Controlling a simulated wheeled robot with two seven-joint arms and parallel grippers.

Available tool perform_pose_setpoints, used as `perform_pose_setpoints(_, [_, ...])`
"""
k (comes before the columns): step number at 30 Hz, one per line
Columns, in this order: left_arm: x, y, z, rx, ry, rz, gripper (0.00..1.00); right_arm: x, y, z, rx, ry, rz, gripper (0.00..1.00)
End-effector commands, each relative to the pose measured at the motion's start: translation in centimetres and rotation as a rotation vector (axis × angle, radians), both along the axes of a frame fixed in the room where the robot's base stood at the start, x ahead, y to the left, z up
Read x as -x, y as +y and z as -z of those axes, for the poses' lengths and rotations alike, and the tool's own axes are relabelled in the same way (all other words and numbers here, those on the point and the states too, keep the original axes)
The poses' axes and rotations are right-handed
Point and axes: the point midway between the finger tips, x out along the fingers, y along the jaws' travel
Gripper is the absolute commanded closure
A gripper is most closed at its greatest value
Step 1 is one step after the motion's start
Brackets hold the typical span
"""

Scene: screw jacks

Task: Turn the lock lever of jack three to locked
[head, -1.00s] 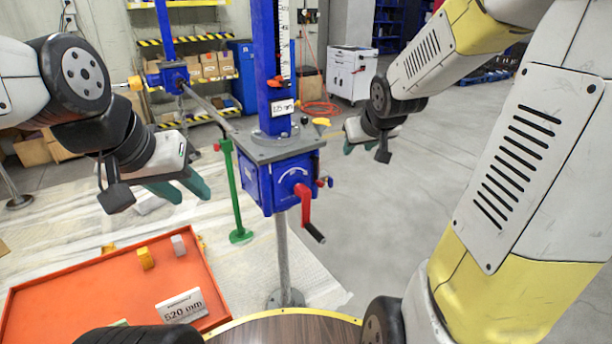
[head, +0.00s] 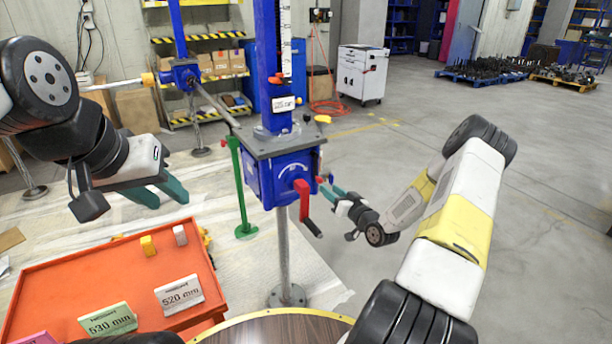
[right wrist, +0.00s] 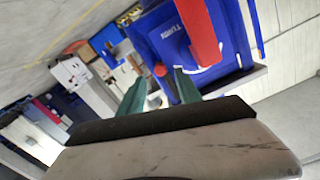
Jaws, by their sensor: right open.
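The nearest screw jack has a blue gearbox (head: 285,178) with a red crank (head: 302,198) on its front; no number identifying it as jack three is readable. A small red-tipped lever (head: 321,180) sticks out of its right side; whether it is locked cannot be told. My right gripper (head: 331,189) is open beside it, fingers pointing at the gearbox. In the right wrist view a red knob (right wrist: 160,70) shows between and beyond the green fingertips (right wrist: 160,80); contact cannot be told. My left gripper (head: 172,202) is open and empty, left of the jack.
An orange tray (head: 75,290) with number cards and small blocks stands at the lower left. A green post (head: 240,190) is left of the gearbox. Another blue jack (head: 181,75) stands behind. The floor right of the jack is clear around my right arm.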

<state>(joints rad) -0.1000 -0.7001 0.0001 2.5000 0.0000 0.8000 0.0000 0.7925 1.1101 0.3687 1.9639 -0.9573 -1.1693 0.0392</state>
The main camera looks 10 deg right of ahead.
Motion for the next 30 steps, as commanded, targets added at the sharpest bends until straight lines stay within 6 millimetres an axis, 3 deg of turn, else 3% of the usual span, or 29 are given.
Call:
perform_pose_setpoints(5, [0.0,0.0,0.0,0.000,0.000,0.000,0.64,-0.7,0.2,0.2,-0.021,-0.021,0.005,0.59])
perform_pose_setpoints(18, [0.0,0.0,0.0,0.000,0.000,0.000,0.64,-6.5,2.4,0.3,-0.019,-0.017,0.004,0.59])
perform_pose_setpoints(29, [0.0,0.0,0.0,0.000,0.000,0.000,0.64,-7.2,2.5,0.2,-0.019,-0.017,0.005,0.59])
perform_pose_setpoints(30, [0.0,0.0,0.0,0.000,0.000,0.000,0.64,-7.2,2.5,0.2,-0.019,-0.017,0.005,0.65])
